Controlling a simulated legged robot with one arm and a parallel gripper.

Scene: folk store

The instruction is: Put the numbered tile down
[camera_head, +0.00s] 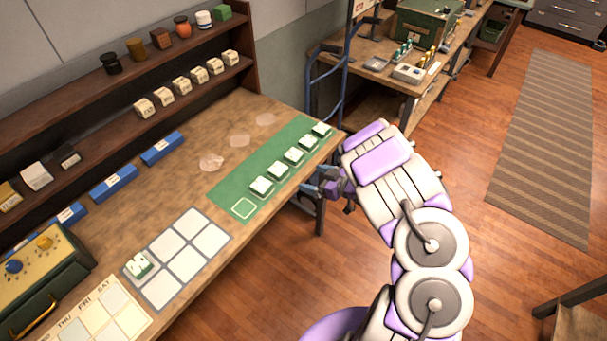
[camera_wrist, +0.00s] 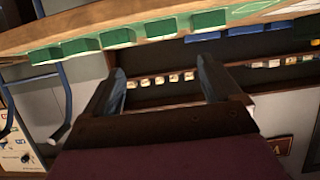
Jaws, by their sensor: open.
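Several green tiles with white tops stand in a row on a green mat (camera_head: 222,195) on the bench; one is the tile (camera_head: 262,187) nearest the mat's empty outlined square (camera_head: 243,208). Another white-topped tile (camera_head: 138,265) sits in the left cell of a grey grid board. Its marks are too small to read. My gripper (camera_head: 322,186) is beside the bench's right edge, near the row. In the wrist view my gripper (camera_wrist: 162,72) is open, with nothing between its fingers. Green tile sides (camera_wrist: 117,37) show along the bench edge beyond them.
The grey grid board (camera_head: 180,258) has several empty cells. A shelf (camera_head: 150,85) with numbered blocks and small pots runs along the wall. Blue bars (camera_head: 113,182) and a green box with knobs (camera_head: 45,265) stand at left. A blue hand truck (camera_head: 330,80) stands beyond the bench.

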